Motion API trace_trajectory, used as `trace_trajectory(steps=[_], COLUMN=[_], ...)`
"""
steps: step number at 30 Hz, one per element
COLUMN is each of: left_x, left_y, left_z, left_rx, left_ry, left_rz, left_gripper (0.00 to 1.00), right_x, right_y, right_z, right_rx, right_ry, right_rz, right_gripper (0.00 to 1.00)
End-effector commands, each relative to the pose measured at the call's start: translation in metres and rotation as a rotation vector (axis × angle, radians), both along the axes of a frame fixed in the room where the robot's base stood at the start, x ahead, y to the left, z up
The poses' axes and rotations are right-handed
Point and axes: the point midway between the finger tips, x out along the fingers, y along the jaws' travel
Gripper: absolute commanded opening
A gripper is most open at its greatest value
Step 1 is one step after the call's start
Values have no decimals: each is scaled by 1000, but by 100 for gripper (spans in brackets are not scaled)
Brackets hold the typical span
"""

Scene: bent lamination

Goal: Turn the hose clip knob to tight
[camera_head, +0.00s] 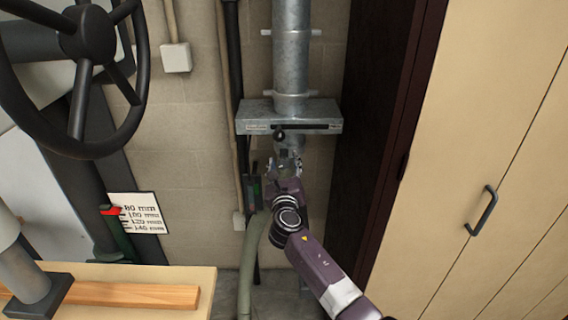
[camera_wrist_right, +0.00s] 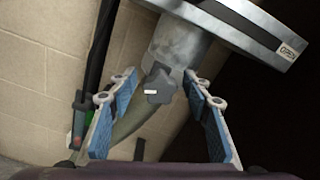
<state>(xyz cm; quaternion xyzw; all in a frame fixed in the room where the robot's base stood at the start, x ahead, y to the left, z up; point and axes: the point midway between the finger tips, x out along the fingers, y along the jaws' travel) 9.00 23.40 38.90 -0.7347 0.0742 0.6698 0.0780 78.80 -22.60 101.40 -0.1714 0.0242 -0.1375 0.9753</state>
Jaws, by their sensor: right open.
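The hose clip knob (camera_wrist_right: 159,86) is a dark grey lobed knob with a white mark, in the middle of the right wrist view. It sits in front of the lower end of a grey metal pipe, beside the green-grey hose (camera_wrist_right: 133,117). My right gripper (camera_wrist_right: 160,80) is open, with its blue-padded fingers on either side of the knob and gaps to both. In the head view my right gripper (camera_head: 287,168) is just below the metal gate box and hides the knob. The hose (camera_head: 251,255) hangs down to the left of my arm. My left gripper is out of view.
The metal gate box (camera_head: 290,114) with a black-knobbed lever (camera_head: 279,133) juts out above my gripper. A black handwheel (camera_head: 80,75) and a wooden bench (camera_head: 120,285) stand left. A beige cabinet (camera_head: 490,140) stands right.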

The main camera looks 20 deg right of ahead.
Motion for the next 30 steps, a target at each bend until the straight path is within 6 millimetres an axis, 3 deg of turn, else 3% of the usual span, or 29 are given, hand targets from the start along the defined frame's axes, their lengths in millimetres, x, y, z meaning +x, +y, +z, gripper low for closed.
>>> trace_trajectory(steps=[7,19,30], left_x=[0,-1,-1], left_y=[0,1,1], left_z=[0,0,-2], left_rx=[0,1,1], left_ry=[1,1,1], left_rz=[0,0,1], left_gripper=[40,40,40], right_x=[1,0,0], right_y=[0,0,0], right_z=[0,0,-1], right_rx=[0,0,70], right_ry=[0,0,-20], right_rz=[0,0,1], right_gripper=[45,2,2])
